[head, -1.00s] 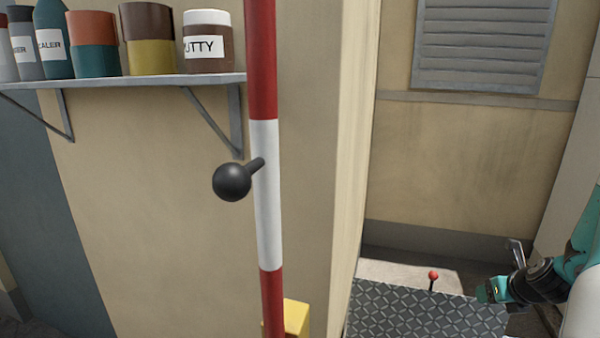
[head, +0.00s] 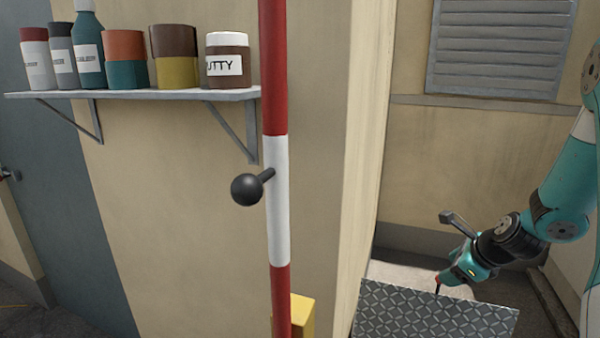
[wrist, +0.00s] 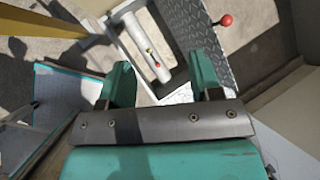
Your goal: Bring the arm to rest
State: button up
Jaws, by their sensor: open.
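My gripper (head: 455,277) is at the lower right of the head view, beside the checker plate and pointing down and to the left. In the wrist view my gripper (wrist: 160,85) shows two green fingers spread apart, with nothing held between them. Beyond the fingers lies a pale cylinder (wrist: 140,45) with a small red dot. My teal and black arm reaches in from the right edge of the head view.
A red-and-white pole (head: 279,190) with a black ball knob (head: 247,190) stands in front of the wall. A shelf (head: 150,95) holds several containers. A grey checker plate (head: 430,312) and a yellow box (head: 302,315) are low down. A red knob (wrist: 226,20) shows in the wrist view.

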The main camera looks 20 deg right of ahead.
jog(key=s+a+r+n+g+y+p, duration=0.1)
jog(key=a+r+n+y+p, duration=0.1)
jog(key=a+r+n, duration=0.75)
jog(key=a+r+n+g+y+p, duration=0.15)
jog(key=a+r+n, duration=0.45)
jog(key=a, duration=0.7)
jog(key=s+a+r+n+g+p, duration=0.1)
jog(key=s+a+r+n, duration=0.3)
jog(key=s+n, duration=0.5)
jog(key=s+a+r+n+g+p, duration=0.2)
jog(key=s+a+r+n+g, duration=0.1)
jog(key=s+a+n, duration=0.6)
jog(key=r+n, duration=0.1)
jog(key=n, duration=0.2)
jog(key=shift+a+r, duration=0.15)
jog(key=shift+r, duration=0.25)
jog(key=shift+w+g, duration=0.1)
jog(key=shift+g, duration=0.15)
